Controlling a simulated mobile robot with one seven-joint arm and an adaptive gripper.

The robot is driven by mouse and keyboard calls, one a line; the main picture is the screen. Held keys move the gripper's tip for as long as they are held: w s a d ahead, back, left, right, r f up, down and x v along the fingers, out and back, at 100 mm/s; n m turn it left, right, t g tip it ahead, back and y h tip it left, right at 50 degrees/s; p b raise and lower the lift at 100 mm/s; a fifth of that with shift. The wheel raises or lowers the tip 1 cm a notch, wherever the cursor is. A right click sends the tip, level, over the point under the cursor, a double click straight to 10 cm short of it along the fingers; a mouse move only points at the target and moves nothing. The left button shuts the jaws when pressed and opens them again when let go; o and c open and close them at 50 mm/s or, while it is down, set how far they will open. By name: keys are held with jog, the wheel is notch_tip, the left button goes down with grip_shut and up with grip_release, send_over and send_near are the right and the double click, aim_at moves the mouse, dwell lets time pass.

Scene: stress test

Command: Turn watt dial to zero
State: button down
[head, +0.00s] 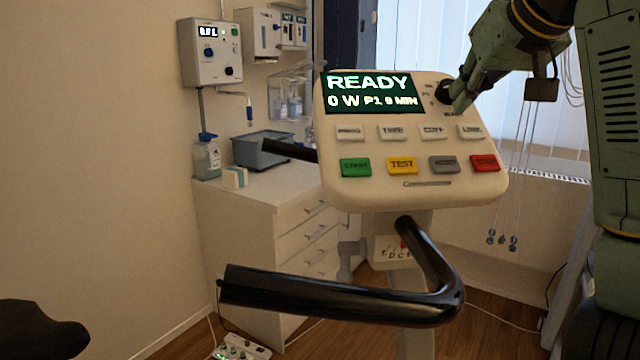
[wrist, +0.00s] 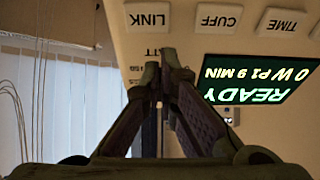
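The watt dial (head: 445,92) is a dark round knob at the upper right of the cream console (head: 335,185), right of the display. The display (head: 372,93) reads READY, 0 W, P1, 9 MIN. My gripper (head: 460,104) is at the dial's right side, its fingers pointing down toward the panel and partly covering the dial's surroundings. I cannot tell whether it touches the dial. In the wrist view the finger tips (wrist: 160,62) come together, with nothing clearly held between them. The dial is hidden behind the fingers there, and its pointer cannot be read.
Below the display are grey keys and the START (head: 356,167), TEST (head: 402,166) and red STOP (head: 485,163) buttons. A black handlebar (head: 330,300) juts out in front. A cabinet (head: 250,215) with a grey bin (head: 262,150) stands behind left. Cords hang by the window at right.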

jog(key=shift+d+f, duration=0.15)
jog(key=shift+f, duration=0.15)
jog(key=shift+s+f, duration=0.2)
jog(key=s+r, duration=0.3)
jog(key=r, duration=0.2)
jog(key=shift+s+d, duration=0.2)
jog(key=shift+s, duration=0.15)
